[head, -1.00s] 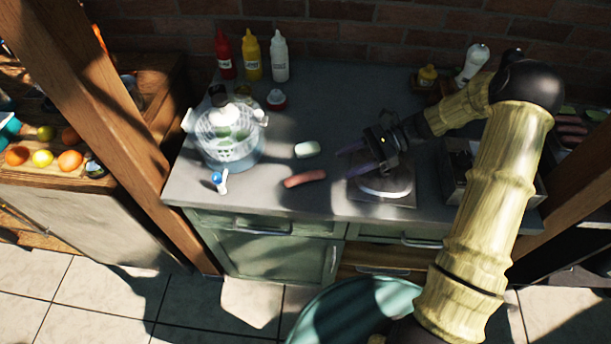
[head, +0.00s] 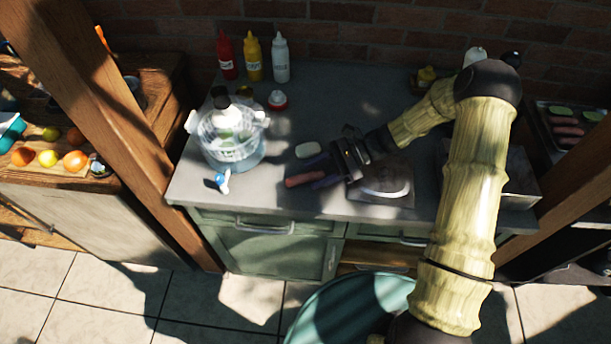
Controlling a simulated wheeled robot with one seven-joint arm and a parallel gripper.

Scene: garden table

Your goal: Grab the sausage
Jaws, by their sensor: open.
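A reddish-pink sausage (head: 303,180) lies on the grey countertop (head: 330,105), near its front edge. My gripper (head: 318,171) reaches in from the right, low over the counter. Its dark bluish fingers are open, one at the far side of the sausage and one at its near right side. The right end of the sausage is between or just by the fingers; whether they touch it I cannot tell.
A white block (head: 308,150) sits just behind the sausage. A salad spinner (head: 230,135) and a small blue-and-white item (head: 223,181) stand to the left. Red, yellow and white bottles (head: 253,57) stand at the back.

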